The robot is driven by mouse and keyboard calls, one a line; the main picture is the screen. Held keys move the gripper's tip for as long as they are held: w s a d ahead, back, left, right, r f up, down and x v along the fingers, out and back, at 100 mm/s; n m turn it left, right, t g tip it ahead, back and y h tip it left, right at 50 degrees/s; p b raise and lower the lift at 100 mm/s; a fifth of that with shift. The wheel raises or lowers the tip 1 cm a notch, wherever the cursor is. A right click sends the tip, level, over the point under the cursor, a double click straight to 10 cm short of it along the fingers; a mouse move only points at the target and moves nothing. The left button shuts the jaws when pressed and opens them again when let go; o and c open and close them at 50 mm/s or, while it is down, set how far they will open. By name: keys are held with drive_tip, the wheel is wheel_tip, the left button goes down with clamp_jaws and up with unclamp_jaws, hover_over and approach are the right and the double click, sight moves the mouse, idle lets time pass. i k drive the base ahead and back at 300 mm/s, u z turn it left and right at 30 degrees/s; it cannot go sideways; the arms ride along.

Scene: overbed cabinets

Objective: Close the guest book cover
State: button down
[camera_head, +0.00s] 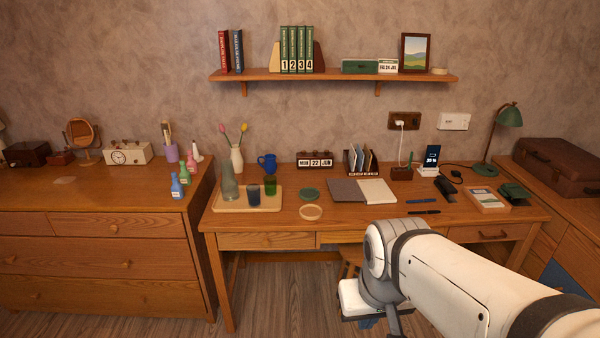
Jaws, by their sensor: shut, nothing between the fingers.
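The guest book lies open on the desk, a little right of its middle. Its grey cover (346,190) lies folded out to the left, flat on the desktop as far as I can see. The pale page side (377,191) faces up on the right. My arm reaches in from the lower right, and its bent part is in front of the desk's front edge, below and apart from the book. I cannot make out my gripper's fingers in this view.
A tray (233,208) with a vase and cups stands left of the book. A round green coaster (309,194) and a wooden ring (311,212) lie between them. A file rack (361,161) stands behind. Pens (422,201) lie to the right. The desktop before the book is clear.

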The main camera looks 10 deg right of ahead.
sight(342, 189)
drive_tip(key=z, duration=0.05)
drive_tip(key=i, duration=1.95)
drive_tip(key=z, duration=0.45)
drive_tip(key=k, duration=0.75)
drive_tip(key=z, duration=0.25)
drive_tip(key=i, duration=0.8)
drive_tip(key=u, duration=0.05)
